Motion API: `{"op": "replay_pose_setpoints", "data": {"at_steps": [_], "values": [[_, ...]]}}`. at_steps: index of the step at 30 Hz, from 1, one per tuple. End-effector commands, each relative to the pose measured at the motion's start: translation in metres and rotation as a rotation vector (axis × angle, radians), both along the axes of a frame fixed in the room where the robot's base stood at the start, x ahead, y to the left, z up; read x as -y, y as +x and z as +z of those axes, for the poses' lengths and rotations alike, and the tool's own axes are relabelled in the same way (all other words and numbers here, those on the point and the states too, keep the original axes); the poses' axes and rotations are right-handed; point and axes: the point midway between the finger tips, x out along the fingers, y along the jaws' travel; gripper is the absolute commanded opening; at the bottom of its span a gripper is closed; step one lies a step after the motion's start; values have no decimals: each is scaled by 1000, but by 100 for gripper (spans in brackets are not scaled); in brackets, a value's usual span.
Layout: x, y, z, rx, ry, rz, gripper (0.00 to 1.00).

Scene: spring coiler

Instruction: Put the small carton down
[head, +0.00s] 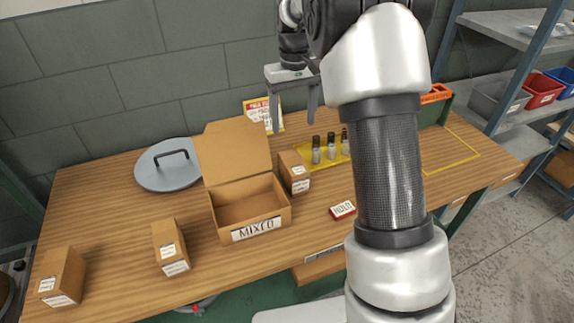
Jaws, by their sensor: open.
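Three small brown cartons with white labels stand on the wooden workbench (110,215). One small carton (293,172) stands just right of the open box marked MIXED (222,222). Another small carton (170,248) stands left of that box, and a third small carton (62,277) is at the bench's left front. My gripper (293,112) is open and empty, its fingers pointing down. In the picture it is above the carton right of the box, apart from it. Which of the three the task means, I cannot tell.
Several small bottles (331,148) stand on a yellow mat. A red-and-white label block (342,210) lies near the front. My arm hides part of the bench's right side.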

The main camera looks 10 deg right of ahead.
Motion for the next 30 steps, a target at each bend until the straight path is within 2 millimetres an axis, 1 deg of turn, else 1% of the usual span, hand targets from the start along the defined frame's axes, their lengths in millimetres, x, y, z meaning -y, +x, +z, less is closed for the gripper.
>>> {"op": "replay_pose_setpoints", "data": {"at_steps": [1,6,9,12,15,20,22,27,30], "values": [[0,-1,-13,-5,0,0,67],[0,-2,-50,-6,1,0,67],[0,-2,-72,-5,0,0,67],[0,-2,-89,-3,0,0,67],[0,-2,-101,-3,0,0,67],[0,-2,-110,0,1,-1,67],[0,-3,-117,-3,0,-1,67],[1,-8,-143,-4,0,0,67],[1,-7,-154,-1,0,0,67]]}}
